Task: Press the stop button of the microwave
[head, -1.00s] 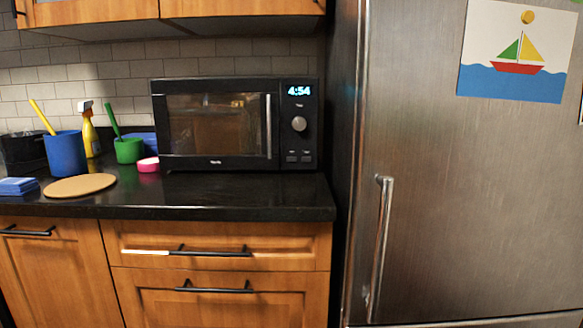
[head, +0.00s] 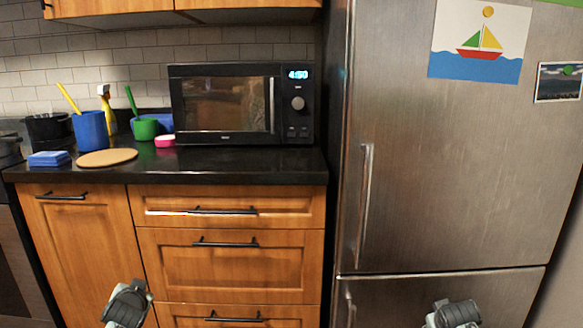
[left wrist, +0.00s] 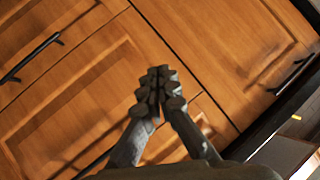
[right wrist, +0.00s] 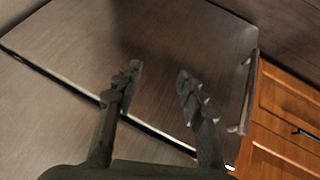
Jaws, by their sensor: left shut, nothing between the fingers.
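The black microwave (head: 225,138) stands on the dark counter, left of the fridge, with its door shut. Its right-hand panel has a lit display (head: 298,75) reading about 4:50, a round knob (head: 298,103) and small buttons (head: 298,131) at the bottom. The button labels are too small to read, so I cannot tell which is stop. My left gripper (left wrist: 160,84) is shut and empty, in front of the wooden cabinet fronts. My right gripper (right wrist: 158,71) is open and empty, in front of the fridge. Both are low and well away from the microwave.
The steel fridge (head: 400,180) with its long handle (head: 364,200) stands at right. Wooden drawers (head: 240,270) with black handles lie below the counter (head: 230,165). A pink item (head: 165,141), green cup (head: 145,128) and round board (head: 107,158) sit left of the microwave.

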